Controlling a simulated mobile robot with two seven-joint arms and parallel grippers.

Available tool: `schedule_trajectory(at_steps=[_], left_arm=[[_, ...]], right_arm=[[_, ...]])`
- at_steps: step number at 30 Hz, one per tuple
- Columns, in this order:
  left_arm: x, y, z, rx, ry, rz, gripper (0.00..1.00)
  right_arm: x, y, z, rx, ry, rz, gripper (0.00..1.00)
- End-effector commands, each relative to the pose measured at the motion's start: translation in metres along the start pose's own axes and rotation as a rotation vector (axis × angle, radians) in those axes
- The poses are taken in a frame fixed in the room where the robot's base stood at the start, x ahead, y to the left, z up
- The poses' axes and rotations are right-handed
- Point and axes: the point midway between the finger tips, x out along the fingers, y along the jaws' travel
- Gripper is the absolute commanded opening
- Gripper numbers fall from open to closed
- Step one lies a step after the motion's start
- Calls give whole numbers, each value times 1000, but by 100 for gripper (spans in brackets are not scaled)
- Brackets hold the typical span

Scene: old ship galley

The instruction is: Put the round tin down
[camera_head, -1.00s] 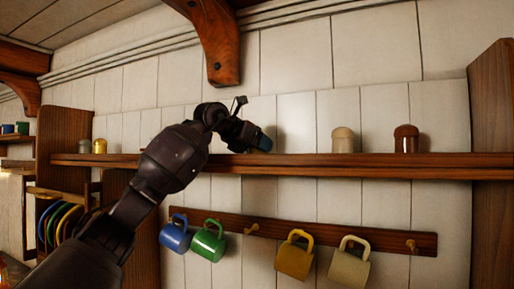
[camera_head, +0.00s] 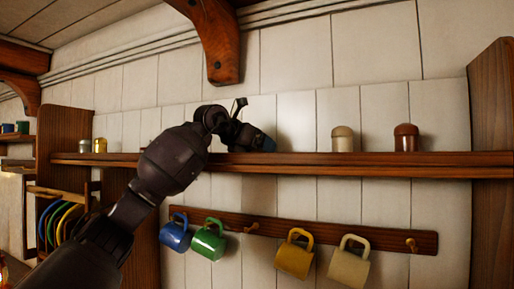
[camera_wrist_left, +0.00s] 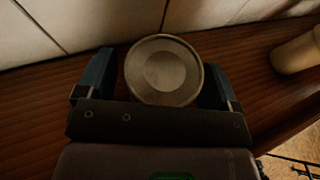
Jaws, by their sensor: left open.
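The round tin (camera_wrist_left: 163,70) shows from above in the left wrist view, a pale metal lid with a lighter inner disc. It appears to stand on the wooden shelf (camera_head: 350,165), close to the wall. My left gripper (camera_wrist_left: 158,80) is open, with one blue finger on each side of the tin. There is a small gap at the left finger; whether the right finger touches the tin is hard to tell. In the head view my left gripper (camera_head: 258,143) is just above the shelf, and I cannot make out the tin there. My right gripper is not in view.
A cream-topped jar (camera_head: 343,139) and a brown-topped jar (camera_head: 406,138) stand to the right on the shelf. Two small tins (camera_head: 92,146) stand at its left end. Several mugs (camera_head: 294,256) hang from a peg rail below. A wooden bracket (camera_head: 222,45) hangs above.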

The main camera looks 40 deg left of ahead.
Motion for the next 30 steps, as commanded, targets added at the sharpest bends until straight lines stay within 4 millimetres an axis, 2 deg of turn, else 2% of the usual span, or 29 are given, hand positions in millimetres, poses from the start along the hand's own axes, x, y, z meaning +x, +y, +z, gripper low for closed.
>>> schedule_trajectory(at_steps=[5, 15, 21, 30], left_arm=[[-12, 1, 2, 1, -2, 4, 86], [-75, 1, 0, 1, -2, 4, 86], [-105, 1, 1, 0, -1, 2, 86], [-121, 0, 2, 0, 0, 0, 86]], right_arm=[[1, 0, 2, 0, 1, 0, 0], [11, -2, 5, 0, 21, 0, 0], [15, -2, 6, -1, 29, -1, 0], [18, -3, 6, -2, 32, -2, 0]])
